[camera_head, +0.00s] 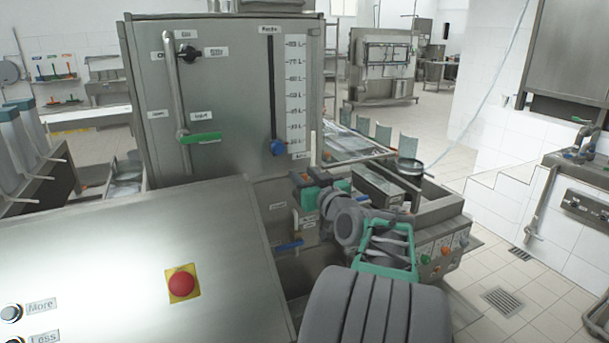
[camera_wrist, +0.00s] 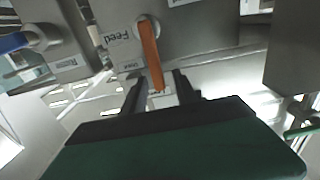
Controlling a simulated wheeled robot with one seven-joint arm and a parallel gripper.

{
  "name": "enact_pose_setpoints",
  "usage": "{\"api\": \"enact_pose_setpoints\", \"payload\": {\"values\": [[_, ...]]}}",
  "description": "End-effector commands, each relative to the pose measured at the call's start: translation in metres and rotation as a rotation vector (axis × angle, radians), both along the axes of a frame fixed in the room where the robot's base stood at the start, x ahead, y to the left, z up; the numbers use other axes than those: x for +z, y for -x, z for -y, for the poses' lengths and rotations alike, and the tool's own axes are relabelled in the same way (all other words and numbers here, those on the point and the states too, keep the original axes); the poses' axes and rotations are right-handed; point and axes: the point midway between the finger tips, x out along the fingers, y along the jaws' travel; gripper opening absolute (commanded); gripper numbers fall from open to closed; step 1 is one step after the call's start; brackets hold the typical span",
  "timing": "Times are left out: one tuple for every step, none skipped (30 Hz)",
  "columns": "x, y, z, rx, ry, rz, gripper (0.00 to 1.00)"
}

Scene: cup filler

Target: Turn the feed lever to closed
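The feed lever is an orange bar (camera_wrist: 151,58) on a grey metal panel in the wrist view. Its pivot is at the top, beside the word "Feed", and its free end points down toward my gripper. My gripper (camera_wrist: 159,88) is open, with one dark finger on each side of the lever's free end. Gaps show between the lever and both fingers. Small labels lie near the lever's end; they are too small or too covered to read surely. In the head view my gripper (camera_head: 305,184) is low at the machine's front, and my arm hides much of that area.
A blue handle (camera_wrist: 18,42) sits on a neighbouring block at the left of the wrist view. In the head view a steel cabinet (camera_head: 225,80) with a scale stands behind, and a sloped panel with a red button (camera_head: 181,283) lies left of my arm.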

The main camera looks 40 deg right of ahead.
Motion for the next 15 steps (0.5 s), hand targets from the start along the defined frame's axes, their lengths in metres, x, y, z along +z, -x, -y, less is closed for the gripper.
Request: {"api": "enact_pose_setpoints", "payload": {"values": [[-0.0002,0.0002,0.0000,0.000,0.000,0.000,0.35],[-0.0002,0.0002,0.0000,0.000,0.000,0.000,0.32],[-0.0002,0.0002,0.0000,0.000,0.000,0.000,0.29],[-0.0002,0.0003,0.0000,0.000,0.000,0.000,0.26],[-0.0002,0.0003,0.0000,0.000,0.000,0.000,0.24],[-0.0001,0.0003,0.0000,0.000,0.000,0.000,0.21],[-0.0001,0.0003,0.0000,0.000,0.000,0.000,0.18],[-0.0001,0.0003,0.0000,0.000,0.000,0.000,0.16],[-0.0001,0.0004,0.0000,0.000,0.000,0.000,0.13],[-0.0001,0.0004,0.0000,0.000,0.000,0.000,0.10],[-0.0001,0.0004,0.0000,0.000,0.000,0.000,0.08],[-0.0001,0.0004,0.0000,0.000,0.000,0.000,0.04],[-0.0001,0.0004,0.0000,0.000,0.000,0.000,0.02],[-0.0001,0.0004,0.0000,0.000,0.000,0.000,0.00],[-0.0001,0.0004,0.0000,0.000,0.000,0.000,0.00]]}}
